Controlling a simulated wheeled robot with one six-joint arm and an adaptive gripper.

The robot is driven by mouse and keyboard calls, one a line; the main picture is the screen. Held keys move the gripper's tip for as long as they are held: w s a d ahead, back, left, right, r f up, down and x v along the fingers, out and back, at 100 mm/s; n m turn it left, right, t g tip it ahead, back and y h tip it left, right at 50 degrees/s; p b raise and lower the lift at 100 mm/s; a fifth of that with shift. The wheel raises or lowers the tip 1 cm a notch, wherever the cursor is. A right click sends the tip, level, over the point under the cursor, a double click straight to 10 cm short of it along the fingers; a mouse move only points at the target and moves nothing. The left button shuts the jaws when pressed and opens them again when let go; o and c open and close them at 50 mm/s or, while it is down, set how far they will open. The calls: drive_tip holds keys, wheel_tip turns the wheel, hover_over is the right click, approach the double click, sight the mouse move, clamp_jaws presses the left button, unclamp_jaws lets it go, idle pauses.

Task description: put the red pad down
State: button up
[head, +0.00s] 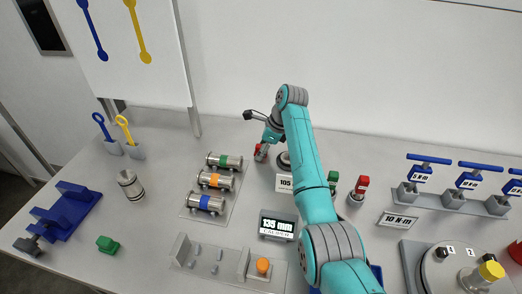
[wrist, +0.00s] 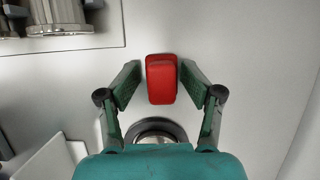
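The red pad (wrist: 161,79) is a small rounded block between my fingertips in the wrist view. It also shows in the head view (head: 260,153), low over or on the grey table behind the metal cylinders. My gripper (wrist: 161,82) points down at it with a finger on each side. A narrow strip of light surface shows between the pad and each finger, so the fingers look open and apart from it. In the head view my gripper (head: 267,148) partly covers the pad. Whether its underside touches the table is hidden.
A dark-ringed round stand (head: 284,160) is close beside my gripper, behind a "105" sign (head: 285,183). A tray (head: 188,211) of banded cylinders lies to the left. A red-topped post (head: 360,189) stands to the right. Bare table (head: 170,125) lies left of the gripper.

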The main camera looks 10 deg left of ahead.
drive_tip(key=shift+r, duration=0.3)
drive_tip(key=v, duration=1.1)
drive_tip(key=shift+d, duration=0.3)
drive_tip(key=shift+w+f, duration=0.1)
drive_tip(key=shift+w, duration=0.1)
